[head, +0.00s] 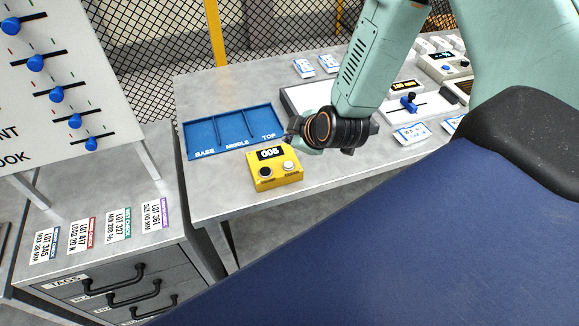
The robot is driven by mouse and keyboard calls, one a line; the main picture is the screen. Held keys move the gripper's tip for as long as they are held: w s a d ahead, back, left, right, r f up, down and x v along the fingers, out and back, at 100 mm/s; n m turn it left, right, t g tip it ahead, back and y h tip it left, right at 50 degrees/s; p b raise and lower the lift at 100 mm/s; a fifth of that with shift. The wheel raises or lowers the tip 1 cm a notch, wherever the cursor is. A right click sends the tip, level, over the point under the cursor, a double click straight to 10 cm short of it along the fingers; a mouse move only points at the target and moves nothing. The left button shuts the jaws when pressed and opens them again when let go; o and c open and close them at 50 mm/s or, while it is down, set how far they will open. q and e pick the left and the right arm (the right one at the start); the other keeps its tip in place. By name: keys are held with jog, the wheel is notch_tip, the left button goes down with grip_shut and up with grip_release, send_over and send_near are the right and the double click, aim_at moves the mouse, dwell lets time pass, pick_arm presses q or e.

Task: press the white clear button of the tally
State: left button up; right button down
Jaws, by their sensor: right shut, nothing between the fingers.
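The tally is a yellow box (275,169) near the front edge of the grey table. Its dark display (270,153) reads what looks like 005. A black button (265,172) is on its left and the white clear button (288,166) on its right. My right gripper (290,138) is shut and empty. It comes in from the right, with its tips by the tally's back right corner, near the display. Whether the tips touch the tally cannot be told. My left gripper is not in view.
A blue tray (222,146) marked BASE, MIDDLE, TOP lies behind the tally. A white panel with blue sliders (56,95) stands at left, above a drawer cabinet (125,290) with tags. A control box with a blue-based lever (409,104) sits at right.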

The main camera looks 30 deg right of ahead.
jog(key=b, duration=0.5)
send_over(290, 166)
notch_tip(290, 166, down, 6)
jog(key=shift+r, duration=0.25)
jog(key=shift+s+f+b, duration=0.1)
jog(key=shift+f+b, duration=0.2)
jog(key=shift+f, duration=0.25)
dwell(0.3)
jog(key=shift+f, duration=0.1)
jog(key=shift+f, duration=0.35)
